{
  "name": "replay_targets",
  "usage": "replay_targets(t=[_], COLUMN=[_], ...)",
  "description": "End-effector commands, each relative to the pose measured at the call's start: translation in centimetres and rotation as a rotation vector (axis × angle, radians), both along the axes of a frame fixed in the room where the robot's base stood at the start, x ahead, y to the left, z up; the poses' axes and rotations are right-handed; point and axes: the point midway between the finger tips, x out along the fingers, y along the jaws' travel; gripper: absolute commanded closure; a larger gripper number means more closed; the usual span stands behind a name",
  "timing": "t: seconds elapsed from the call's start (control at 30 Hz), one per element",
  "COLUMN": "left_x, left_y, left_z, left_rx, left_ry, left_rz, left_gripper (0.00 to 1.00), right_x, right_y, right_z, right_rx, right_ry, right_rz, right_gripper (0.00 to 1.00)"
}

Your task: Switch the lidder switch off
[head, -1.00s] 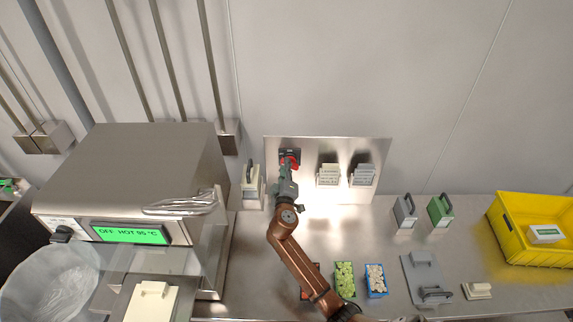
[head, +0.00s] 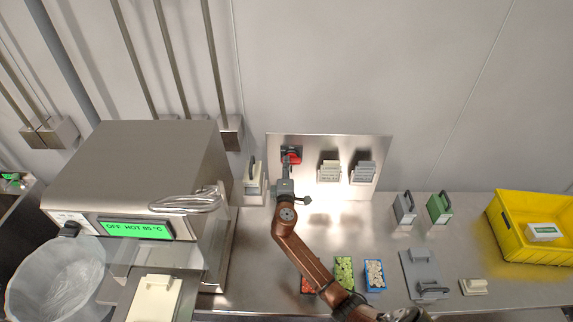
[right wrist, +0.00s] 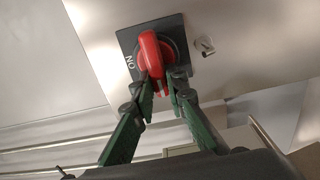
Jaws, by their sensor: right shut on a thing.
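The lidder switch is a red rotary handle on a dark square plate, mounted on the steel wall panel; the head view shows the red handle (head: 295,158) just beyond my right gripper (head: 288,171). In the right wrist view the red handle (right wrist: 148,52) stands out from the plate, with the lettering "ON" rotated at its left. My right gripper (right wrist: 161,86) has its green fingers closed around the near end of the handle. The fingers hide part of the handle. My left gripper is not in view.
The lidder machine (head: 140,170) at left shows "OFF HOT 85 °C" on its green display. Small food trays (head: 375,275), a grey plate (head: 420,262) and a yellow crate (head: 520,250) stand on the steel counter.

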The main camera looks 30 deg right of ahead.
Motion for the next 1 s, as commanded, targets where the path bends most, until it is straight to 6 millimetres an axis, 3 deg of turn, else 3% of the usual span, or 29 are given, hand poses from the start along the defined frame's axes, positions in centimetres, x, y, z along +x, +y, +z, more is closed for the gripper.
replay_targets(t=[0.33, 0.37, 0.6, 1.0], left_x=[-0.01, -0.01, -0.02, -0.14], left_y=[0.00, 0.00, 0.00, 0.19], left_z=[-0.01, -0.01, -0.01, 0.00], left_rx=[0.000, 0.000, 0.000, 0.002], left_ry=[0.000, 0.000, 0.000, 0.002], left_rz=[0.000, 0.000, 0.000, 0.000], left_gripper=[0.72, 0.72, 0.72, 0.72], right_x=[-0.01, -0.01, -0.02, -0.88], right_y=[0.11, 0.11, 0.02, 0.51], right_z=[-0.17, -0.17, -0.10, -0.16], right_rx=[-0.003, -0.003, -0.002, 0.000], right_ry=[0.004, 0.004, 0.002, 0.002], right_rz=[0.002, 0.002, 0.001, 0.000], right_gripper=[1.00, 0.86, 0.70, 0.70])
